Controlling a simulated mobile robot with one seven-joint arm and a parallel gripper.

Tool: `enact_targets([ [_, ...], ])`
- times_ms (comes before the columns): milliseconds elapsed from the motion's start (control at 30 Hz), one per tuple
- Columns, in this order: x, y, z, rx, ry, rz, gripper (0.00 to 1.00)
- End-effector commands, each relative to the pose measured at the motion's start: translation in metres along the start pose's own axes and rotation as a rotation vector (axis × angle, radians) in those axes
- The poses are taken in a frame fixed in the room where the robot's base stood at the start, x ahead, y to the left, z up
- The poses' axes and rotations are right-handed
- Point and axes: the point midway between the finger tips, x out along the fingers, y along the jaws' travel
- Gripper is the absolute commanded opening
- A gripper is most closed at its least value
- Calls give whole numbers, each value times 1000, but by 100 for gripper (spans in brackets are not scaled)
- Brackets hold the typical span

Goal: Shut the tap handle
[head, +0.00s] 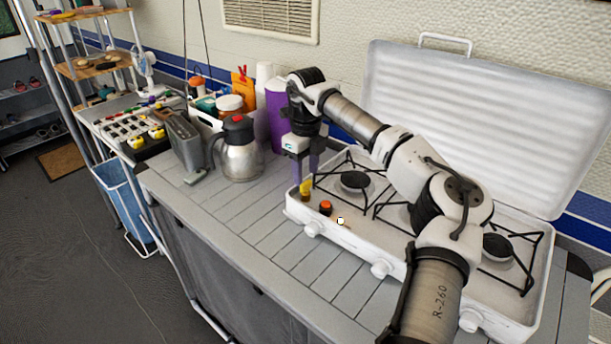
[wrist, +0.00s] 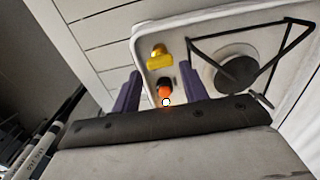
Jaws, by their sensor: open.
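A small yellow piece (head: 306,186) and an orange-topped dark knob (head: 325,208) sit at the front left corner inside the white stove tray (head: 345,237). I cannot tell which of them is the tap handle. My gripper (head: 304,172) points down above this corner, with purple fingers apart and nothing seen between them. In the wrist view my gripper (wrist: 162,72) has a finger on each side of the orange-topped knob (wrist: 165,88). The yellow piece (wrist: 159,57) shows just beyond the fingertips there. Contact cannot be made out.
The stove's raised lid (head: 480,120) stands behind. Burners with black wire supports (head: 354,182) lie right of my gripper. A steel jug (head: 238,155) and a purple container (head: 277,110) stand to the left. The slatted counter in front (head: 250,215) is clear.

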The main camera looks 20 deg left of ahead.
Motion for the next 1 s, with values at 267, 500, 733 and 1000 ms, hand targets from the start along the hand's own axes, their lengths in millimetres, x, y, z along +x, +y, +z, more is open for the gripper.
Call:
enact_targets([
  [267,28,0,0,-1,0,0,44],
  [500,30,1,0,-1,0,0,44],
  [733,30,1,0,-1,0,0,23],
  [1000,30,1,0,8,0,1,12],
])
